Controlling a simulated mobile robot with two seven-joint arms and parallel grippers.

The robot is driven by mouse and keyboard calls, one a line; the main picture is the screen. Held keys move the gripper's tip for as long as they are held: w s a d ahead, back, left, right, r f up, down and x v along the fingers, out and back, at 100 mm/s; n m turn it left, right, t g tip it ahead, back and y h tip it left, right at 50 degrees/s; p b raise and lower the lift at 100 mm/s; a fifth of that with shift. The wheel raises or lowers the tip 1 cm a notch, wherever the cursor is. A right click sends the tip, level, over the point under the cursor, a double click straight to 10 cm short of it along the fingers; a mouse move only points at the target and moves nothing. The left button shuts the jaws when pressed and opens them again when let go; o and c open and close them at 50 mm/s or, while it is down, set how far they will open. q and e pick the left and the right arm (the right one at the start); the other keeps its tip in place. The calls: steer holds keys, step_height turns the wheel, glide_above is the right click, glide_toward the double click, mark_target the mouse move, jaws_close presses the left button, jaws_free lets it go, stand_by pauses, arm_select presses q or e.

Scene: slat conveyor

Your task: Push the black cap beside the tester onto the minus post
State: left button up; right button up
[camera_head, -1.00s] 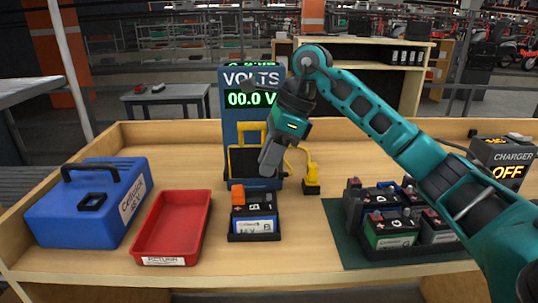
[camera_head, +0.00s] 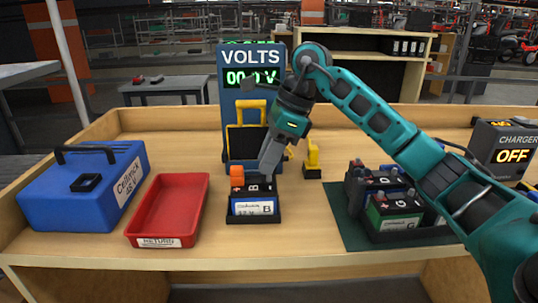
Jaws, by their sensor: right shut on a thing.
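The battery marked B (camera_head: 255,207) sits in a black cradle in front of the blue volt tester (camera_head: 228,115). An orange cap (camera_head: 237,175) stands on the left of its top. My right gripper (camera_head: 265,174) reaches down from the right, its fingers tilted and shut at the right of the battery's top, beside the orange cap. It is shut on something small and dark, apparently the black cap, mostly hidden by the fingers. The minus post is hidden there, so I cannot tell whether the cap touches it. My left gripper is not in view.
A red tray (camera_head: 138,232) and a blue case (camera_head: 70,205) stand at left. Yellow-handled clamps (camera_head: 312,158) stand by the tester. Several batteries (camera_head: 393,208) sit on a green mat (camera_head: 345,222) at right, under my arm. A charger (camera_head: 507,140) reads OFF. Bare wood lies between battery B and the mat.

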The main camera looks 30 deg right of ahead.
steer(key=shift+f+b, duration=0.85)
steer(key=shift+f, duration=0.35)
steer(key=o, duration=1.1)
steer(key=shift+r, duration=0.15)
steer(key=p+v, duration=0.1)
steer(key=v, duration=1.1)
steer(key=shift+s+d+r, duration=0.1)
steer(key=shift+d+r, duration=0.05)
steer(key=shift+r, duration=0.2)
